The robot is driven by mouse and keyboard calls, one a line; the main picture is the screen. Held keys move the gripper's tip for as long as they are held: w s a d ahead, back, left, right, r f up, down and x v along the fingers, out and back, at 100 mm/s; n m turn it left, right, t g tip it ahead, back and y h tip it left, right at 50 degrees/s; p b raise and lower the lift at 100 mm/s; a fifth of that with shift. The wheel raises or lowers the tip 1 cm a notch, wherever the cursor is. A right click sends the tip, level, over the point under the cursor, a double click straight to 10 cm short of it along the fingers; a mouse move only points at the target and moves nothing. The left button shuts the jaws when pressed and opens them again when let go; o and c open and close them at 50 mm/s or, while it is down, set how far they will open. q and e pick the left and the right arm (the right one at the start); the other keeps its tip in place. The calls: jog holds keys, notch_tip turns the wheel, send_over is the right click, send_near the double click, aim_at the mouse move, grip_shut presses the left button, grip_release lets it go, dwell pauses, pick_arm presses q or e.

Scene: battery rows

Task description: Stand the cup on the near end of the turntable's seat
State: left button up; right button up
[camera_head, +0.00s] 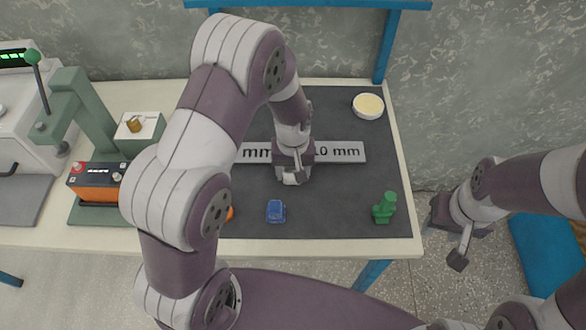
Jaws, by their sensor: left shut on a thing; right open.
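My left gripper (292,180) is over the middle of the dark mat, in front of a white plate (342,152) with black "mm" lettering. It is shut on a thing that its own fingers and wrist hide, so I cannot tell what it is. My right gripper (444,242) is open and empty, beyond the table's right edge above the floor. I cannot make out a cup or a turntable for certain; my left arm covers a large part of the table. A small orange thing (230,213) shows only partly beside that arm.
On the mat (335,215) are a blue block (275,211), a green figure-like piece (384,208) and a white dish (368,106) with pale yellow content. The mat's right side has free room.

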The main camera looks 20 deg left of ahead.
pick_arm(q)
jog(key=shift+s+f, duration=0.1)
jog(key=o, duration=1)
